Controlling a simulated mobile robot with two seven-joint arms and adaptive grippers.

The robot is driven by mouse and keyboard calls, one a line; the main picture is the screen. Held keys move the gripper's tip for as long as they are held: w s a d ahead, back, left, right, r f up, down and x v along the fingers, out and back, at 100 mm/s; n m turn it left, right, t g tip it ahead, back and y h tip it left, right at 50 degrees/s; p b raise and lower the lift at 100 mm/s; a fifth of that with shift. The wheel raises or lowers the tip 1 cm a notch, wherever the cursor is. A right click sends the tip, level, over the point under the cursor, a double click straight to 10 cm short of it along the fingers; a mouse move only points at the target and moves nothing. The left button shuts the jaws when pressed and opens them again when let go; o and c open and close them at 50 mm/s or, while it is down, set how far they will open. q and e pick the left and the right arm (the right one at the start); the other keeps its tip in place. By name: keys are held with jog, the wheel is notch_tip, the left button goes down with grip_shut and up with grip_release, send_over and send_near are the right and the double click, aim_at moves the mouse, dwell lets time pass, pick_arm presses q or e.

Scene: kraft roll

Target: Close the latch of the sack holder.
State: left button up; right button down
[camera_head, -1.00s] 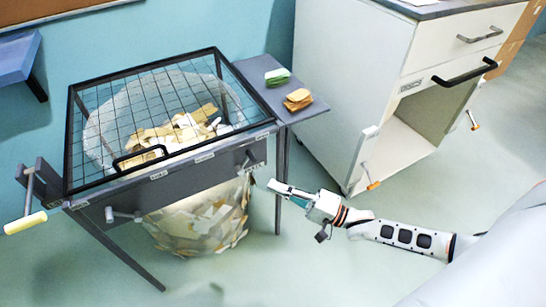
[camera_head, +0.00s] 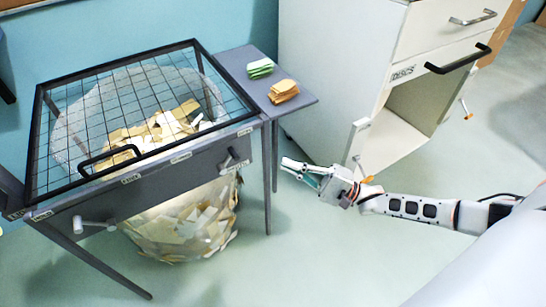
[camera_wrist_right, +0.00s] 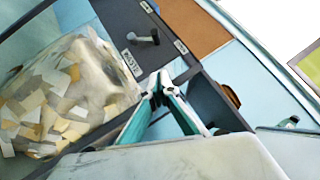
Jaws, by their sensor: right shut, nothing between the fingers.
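The sack holder (camera_head: 150,178) is a dark grey stand with a shut wire-mesh lid on top. Its clear sack (camera_head: 185,222) of paper scraps hangs below and also shows in the right wrist view (camera_wrist_right: 62,95). A small grey lever (camera_head: 234,160) sits at the right end of the front panel; the wrist view shows its dark grip (camera_wrist_right: 147,40) above a label. A second lever (camera_head: 95,224) is at the panel's left end. I cannot tell which is the latch. My right gripper (camera_head: 287,166) is shut and empty, right of the front right leg; its fingertips (camera_wrist_right: 158,82) are apart from the lever.
A side shelf (camera_head: 245,72) holds green (camera_head: 260,68) and tan (camera_head: 284,91) stacks. A white cabinet (camera_head: 335,85) with an open lower compartment stands at the right, near my forearm. Clear floor (camera_head: 300,250) lies in front.

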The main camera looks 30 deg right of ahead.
aim_at(227, 161)
jog(key=x, duration=0.8)
jog(key=shift+a, duration=0.1)
jog(key=a, duration=0.1)
jog(key=a+r, duration=0.1)
jog(key=a, duration=0.1)
jog(key=shift+w+r, duration=0.25)
jog(key=shift+r, duration=0.05)
jog(key=shift+a+r, duration=0.15)
jog(key=shift+a, duration=0.45)
